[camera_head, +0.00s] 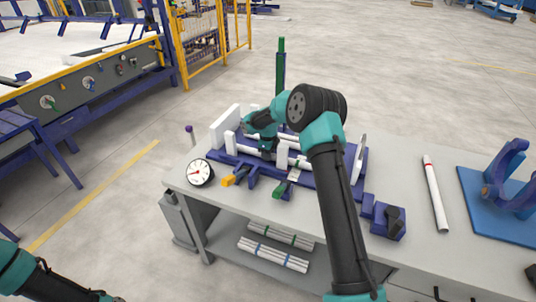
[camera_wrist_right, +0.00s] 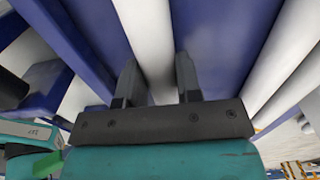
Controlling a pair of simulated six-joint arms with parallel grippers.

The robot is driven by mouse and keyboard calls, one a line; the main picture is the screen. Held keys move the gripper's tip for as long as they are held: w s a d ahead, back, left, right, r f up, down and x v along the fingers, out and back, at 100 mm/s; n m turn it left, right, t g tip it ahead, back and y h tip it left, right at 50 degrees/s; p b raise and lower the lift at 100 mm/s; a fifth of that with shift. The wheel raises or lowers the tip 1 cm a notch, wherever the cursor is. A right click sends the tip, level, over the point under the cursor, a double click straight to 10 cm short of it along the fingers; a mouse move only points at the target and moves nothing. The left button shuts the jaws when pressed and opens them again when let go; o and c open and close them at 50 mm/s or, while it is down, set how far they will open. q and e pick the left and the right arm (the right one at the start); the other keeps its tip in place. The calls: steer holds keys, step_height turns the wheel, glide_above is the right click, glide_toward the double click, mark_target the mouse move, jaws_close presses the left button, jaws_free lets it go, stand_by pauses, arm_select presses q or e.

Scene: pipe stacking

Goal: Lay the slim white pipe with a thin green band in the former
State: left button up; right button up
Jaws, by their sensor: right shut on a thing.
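The former (camera_head: 325,197) is a blue-purple frame with white uprights on the grey workbench. My right gripper (camera_head: 266,152) is down over it, mostly hidden by my own arm. In the right wrist view, the right gripper (camera_wrist_right: 158,80) is shut on a white pipe (camera_wrist_right: 150,42), which runs away between its fingers, over the blue surfaces. No green band shows on the held part of the pipe. I cannot tell whether the pipe rests on the former. My left arm shows at the lower left, but its gripper is out of the picture.
A round dial (camera_head: 201,172) stands at the bench's left edge. Orange and green handles stick out at the former's front. A white pipe with a red end (camera_head: 435,195) lies right of it, near a blue stand (camera_head: 505,208). Pipe bundles (camera_head: 272,254) lie on the lower shelf.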

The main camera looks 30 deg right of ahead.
steer(key=shift+f, duration=0.15)
steer(key=o, duration=1)
steer(key=shift+c, duration=0.2)
step_height(320, 180, up, 12)
steer(key=shift+r, duration=0.2)
